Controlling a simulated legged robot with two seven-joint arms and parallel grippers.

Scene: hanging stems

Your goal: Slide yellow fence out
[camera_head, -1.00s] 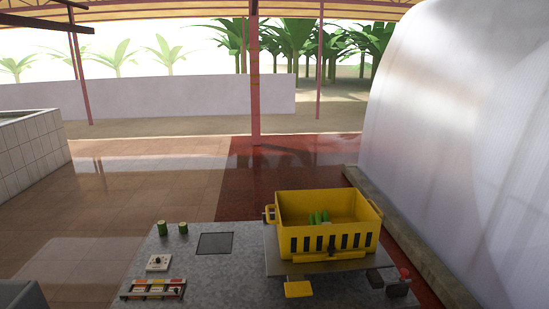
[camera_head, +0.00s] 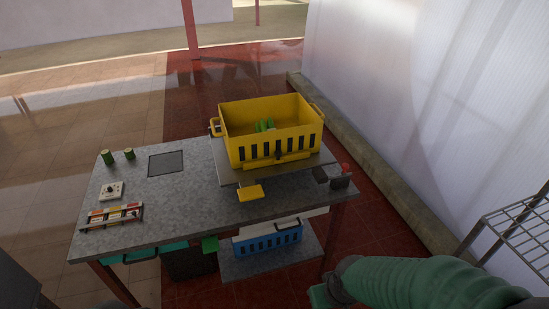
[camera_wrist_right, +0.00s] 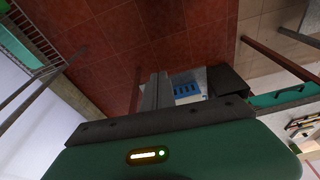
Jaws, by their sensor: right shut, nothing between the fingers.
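A yellow crate (camera_head: 270,130) with a slotted front wall stands on a grey plate (camera_head: 231,173) at the right of the table. A yellow bar (camera_head: 277,160) runs along the crate's lower front, and a flat yellow tab (camera_head: 250,192) sticks out in front of the plate. I cannot tell which yellow part is the fence. My right gripper (camera_wrist_right: 157,90) is shut and empty in its wrist view, apart from the crate. My green right arm shows at the lower right of the head view. My left gripper is not in view.
The table (camera_head: 150,209) carries two green cylinders (camera_head: 118,156), a white switch box (camera_head: 111,191) and a coloured rack (camera_head: 112,215). A red-topped device (camera_head: 342,178) is at its right corner. A blue crate (camera_head: 268,239) sits on a lower shelf. A wire rack (camera_head: 515,222) stands right.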

